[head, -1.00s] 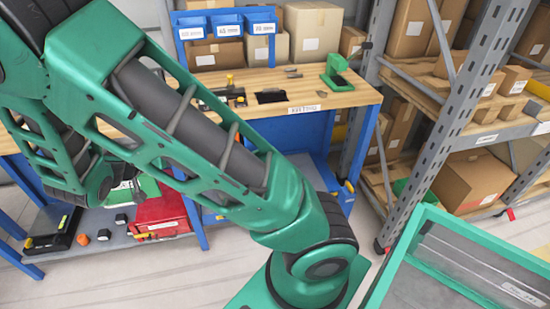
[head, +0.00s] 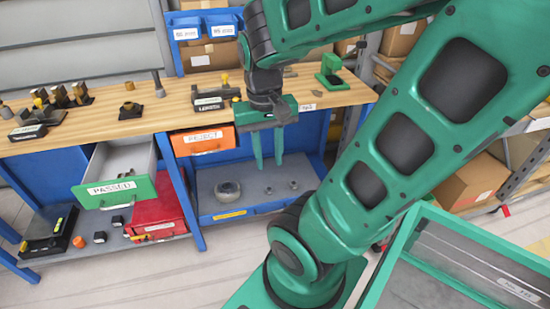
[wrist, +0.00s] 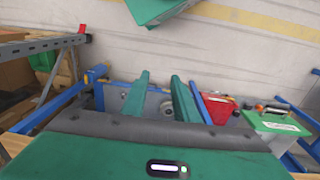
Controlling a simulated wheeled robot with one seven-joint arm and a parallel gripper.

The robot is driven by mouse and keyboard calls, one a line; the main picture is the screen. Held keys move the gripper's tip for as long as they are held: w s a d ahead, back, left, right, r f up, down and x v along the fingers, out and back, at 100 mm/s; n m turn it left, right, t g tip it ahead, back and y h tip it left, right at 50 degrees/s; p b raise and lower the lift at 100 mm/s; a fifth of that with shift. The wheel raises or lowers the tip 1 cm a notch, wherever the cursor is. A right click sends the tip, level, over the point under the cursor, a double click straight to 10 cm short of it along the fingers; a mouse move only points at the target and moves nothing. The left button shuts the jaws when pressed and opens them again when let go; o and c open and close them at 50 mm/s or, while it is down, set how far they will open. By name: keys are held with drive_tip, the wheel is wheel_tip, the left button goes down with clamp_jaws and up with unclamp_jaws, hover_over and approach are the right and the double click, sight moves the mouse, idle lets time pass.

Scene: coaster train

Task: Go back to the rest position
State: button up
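My gripper (head: 268,164) hangs in front of the wooden workbench (head: 140,120) in the head view, fingers pointing down. Its two green fingers are apart with nothing between them, so it is open and empty. In the wrist view the same two fingers (wrist: 160,78) stand apart, with the bench's lower shelf and floor beyond. My arm crosses the right half of the head view and hides part of the shelving. The green PASSED drawer (head: 115,190) is pulled open, left of the gripper. The orange REJECT drawer (head: 203,140) looks shut.
Several small parts stand on the bench's left side. A red box (head: 157,214) and a grey ring-shaped part (head: 228,190) are on the lower shelf. A rack with cartons (head: 472,183) stands at right. A green-rimmed bin (head: 450,265) is near front right. Floor at front left is clear.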

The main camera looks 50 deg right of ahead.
drive_tip(key=s, duration=0.1)
drive_tip(key=s+r, duration=0.1)
drive_tip(key=s, duration=0.1)
drive_tip(key=shift+s+a+n+y, duration=0.2)
drive_tip(key=shift+s+n+y, duration=0.05)
drive_tip(key=shift+n+y, duration=0.15)
